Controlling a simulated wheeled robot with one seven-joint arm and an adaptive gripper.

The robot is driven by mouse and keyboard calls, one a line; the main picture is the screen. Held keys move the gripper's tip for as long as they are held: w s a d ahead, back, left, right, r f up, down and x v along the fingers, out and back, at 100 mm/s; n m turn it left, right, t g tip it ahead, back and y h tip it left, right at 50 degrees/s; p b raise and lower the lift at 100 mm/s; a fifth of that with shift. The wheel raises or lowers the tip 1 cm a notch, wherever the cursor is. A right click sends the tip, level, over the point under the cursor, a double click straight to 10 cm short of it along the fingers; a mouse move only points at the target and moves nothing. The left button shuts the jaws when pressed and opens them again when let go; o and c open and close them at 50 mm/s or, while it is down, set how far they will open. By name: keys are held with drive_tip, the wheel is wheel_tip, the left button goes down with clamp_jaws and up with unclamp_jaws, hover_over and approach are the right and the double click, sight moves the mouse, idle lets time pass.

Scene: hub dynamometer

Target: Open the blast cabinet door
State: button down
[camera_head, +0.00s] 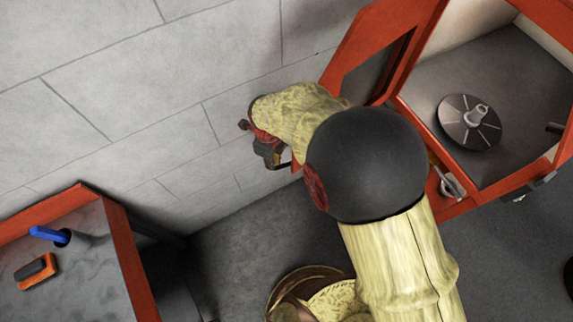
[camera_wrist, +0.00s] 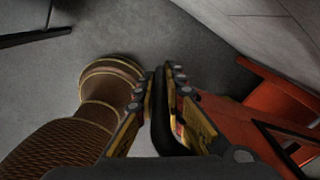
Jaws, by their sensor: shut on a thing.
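The blast cabinet (camera_head: 520,190) is orange, at the right in the head view, and its grey inside shows. Its orange door (camera_head: 350,50), with a dark window, stands swung out to the left of the opening. In the wrist view the orange door (camera_wrist: 230,118) runs along the right. My gripper (camera_head: 276,158) is beside the door's outer side, near the wall, partly hidden by my arm. In the wrist view my gripper (camera_wrist: 162,78) is shut on a black bar, the door handle (camera_wrist: 160,125), joined to the door side.
A dark disc with a hub (camera_head: 470,122) sits inside the cabinet. A silver latch (camera_head: 450,185) is on the cabinet's front edge. A grey block wall (camera_head: 150,75) is close behind my gripper. An orange-edged bench (camera_head: 95,245) with small tools stands at lower left.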

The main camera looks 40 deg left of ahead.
drive_tip(key=shift+w+a, duration=0.25)
drive_tip(key=shift+a, duration=0.75)
drive_tip(key=shift+w+a, duration=0.2)
drive_tip(key=shift+a, duration=0.8)
drive_tip(key=c, duration=1.8)
unclamp_jaws()
drive_tip(key=shift+c, duration=0.2)
wheel_tip(320, 180, up, 12)
